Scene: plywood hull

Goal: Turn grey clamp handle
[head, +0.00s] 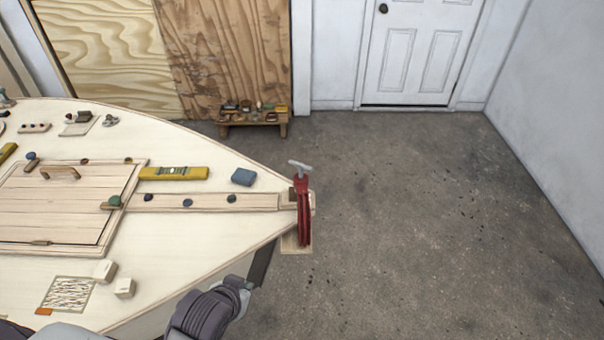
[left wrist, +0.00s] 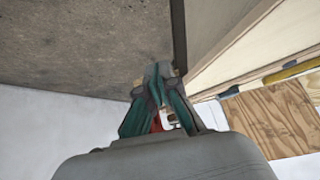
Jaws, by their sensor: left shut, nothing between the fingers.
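The clamp (head: 303,215) has a red body and stands upright at the pointed end of the pale plywood hull (head: 200,240). Its grey T-shaped handle (head: 300,167) sits on top, above the deck. My left arm comes in at the bottom of the head view, and my left gripper (head: 240,286) is low beside the hull's near edge, left of and below the clamp, apart from it. In the left wrist view the gripper's green and grey fingers (left wrist: 157,75) are together with nothing between them. The grey handle cannot be made out there. My right gripper is not in view.
On the deck are a yellow level (head: 174,173), a blue block (head: 243,177) and two pale blocks (head: 124,288). A low bench (head: 253,124) with small items stands by the wall. The concrete floor (head: 420,220) right of the clamp is clear.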

